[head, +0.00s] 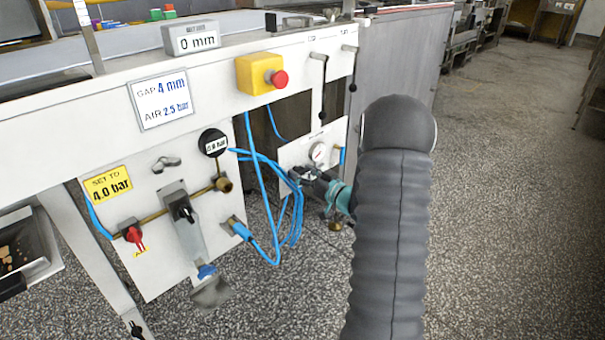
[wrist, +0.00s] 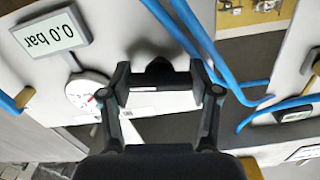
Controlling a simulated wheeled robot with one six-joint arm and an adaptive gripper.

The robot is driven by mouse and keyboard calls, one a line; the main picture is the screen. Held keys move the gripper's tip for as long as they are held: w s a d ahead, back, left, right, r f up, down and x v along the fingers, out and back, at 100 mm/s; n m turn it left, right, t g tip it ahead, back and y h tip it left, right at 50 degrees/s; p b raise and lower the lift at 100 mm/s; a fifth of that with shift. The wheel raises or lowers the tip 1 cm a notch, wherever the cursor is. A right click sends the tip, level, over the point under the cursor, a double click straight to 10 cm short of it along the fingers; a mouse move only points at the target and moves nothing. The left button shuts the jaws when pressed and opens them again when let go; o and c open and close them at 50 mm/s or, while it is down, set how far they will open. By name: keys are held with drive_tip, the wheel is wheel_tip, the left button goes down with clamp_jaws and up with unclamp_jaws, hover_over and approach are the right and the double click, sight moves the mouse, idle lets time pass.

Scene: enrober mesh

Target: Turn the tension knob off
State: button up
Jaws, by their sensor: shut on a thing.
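The tension knob (wrist: 158,70) is black and sits on the white panel in the wrist view. My gripper (wrist: 160,84) has one finger on each side of it and is shut on it. The fingers hide part of the knob, and its exact turn position cannot be told. In the head view, my gripper (head: 299,176) is at the lower right white panel (head: 296,153), below a round gauge (head: 318,152). The knob is hidden there behind the gripper and hoses.
Blue hoses (wrist: 215,55) run close beside my gripper. A display (wrist: 48,33) reads 0.0 bar near a round gauge (wrist: 84,94). A red button on a yellow box (head: 260,73) is above left. Speckled floor (head: 500,200) is open on the right.

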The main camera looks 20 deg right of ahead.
drive_tip(key=shift+f+b, duration=0.1)
drive_tip(key=shift+b, duration=0.3)
drive_tip(key=n+b, duration=0.2)
drive_tip(key=b, duration=0.1)
drive_tip(key=n+b, duration=0.1)
drive_tip(key=b, duration=0.1)
drive_tip(key=shift+f+n, duration=0.25)
drive_tip(key=shift+n, duration=0.15)
drive_tip(key=n+b, duration=0.4)
drive_tip(key=shift+r+n+b, duration=0.2)
drive_tip(key=shift+n+b, duration=0.1)
drive_tip(key=shift+b, duration=0.05)
drive_tip(key=n, duration=0.5)
drive_tip(key=shift+r, duration=0.2)
drive_tip(key=n, duration=0.6)
drive_tip(key=shift+n, duration=0.3)
drive_tip(key=o, duration=1.2)
drive_tip(key=shift+c, duration=0.2)
